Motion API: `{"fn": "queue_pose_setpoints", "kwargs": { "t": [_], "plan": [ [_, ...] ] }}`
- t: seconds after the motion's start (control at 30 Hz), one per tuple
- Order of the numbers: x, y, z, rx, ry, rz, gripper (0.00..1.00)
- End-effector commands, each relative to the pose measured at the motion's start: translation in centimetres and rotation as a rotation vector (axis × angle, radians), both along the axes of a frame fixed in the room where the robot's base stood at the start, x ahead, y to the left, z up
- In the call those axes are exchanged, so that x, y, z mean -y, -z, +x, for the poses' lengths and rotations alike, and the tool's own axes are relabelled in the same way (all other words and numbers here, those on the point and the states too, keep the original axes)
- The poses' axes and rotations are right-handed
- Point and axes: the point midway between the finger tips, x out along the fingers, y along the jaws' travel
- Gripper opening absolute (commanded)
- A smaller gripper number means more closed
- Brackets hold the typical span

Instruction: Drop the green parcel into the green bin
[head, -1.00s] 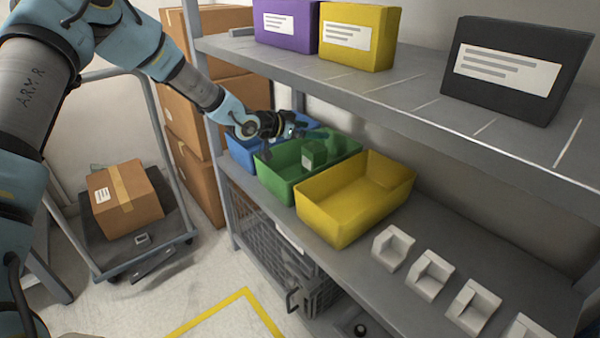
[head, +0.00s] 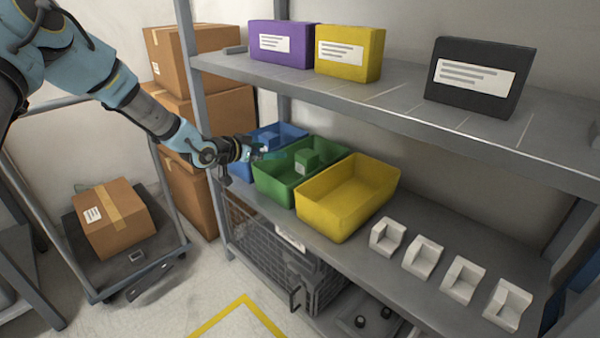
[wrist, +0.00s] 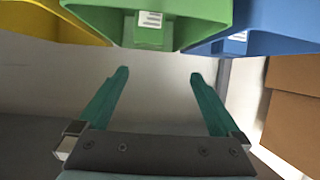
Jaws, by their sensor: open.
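The green parcel (head: 306,162) is a small green block. It sits inside the green bin (head: 278,191), toward the back, in the head view. The green bin stands on the lower shelf between the blue and yellow bins. My gripper (head: 272,155) is at the front left of the green bin, near the blue bin, apart from the parcel. In the wrist view my gripper (wrist: 157,75) has its two teal fingers wide apart with nothing between them.
The yellow bin (head: 335,217) is right of the green one; the blue bin (head: 240,160) is left. Several light-grey holders (head: 422,257) line the shelf. The upper shelf (head: 400,98) overhangs the bins. A cart (head: 160,255) carries a cardboard box (head: 112,220).

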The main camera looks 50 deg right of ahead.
Motion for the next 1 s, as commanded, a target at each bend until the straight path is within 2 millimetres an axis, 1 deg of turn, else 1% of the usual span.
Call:
{"fn": "queue_pose_setpoints", "kwargs": {
  "t": [0.03,0.17,0.4,0.6,0.8,1.0],
  "plan": [
    [-0.5,-0.3,0.4,0.000,-0.015,0.000,1.00],
    [-2.3,-0.2,1.8,-0.001,-0.066,0.002,1.00],
    [-5.9,-0.1,4.4,-0.001,-0.173,0.001,1.00],
    [-8.6,0.1,6.2,-0.001,-0.253,0.000,1.00],
    [-10.1,0.2,7.2,0.000,-0.297,-0.001,1.00],
    [-10.5,0.3,7.4,0.001,-0.306,-0.001,1.00]
  ]
}}
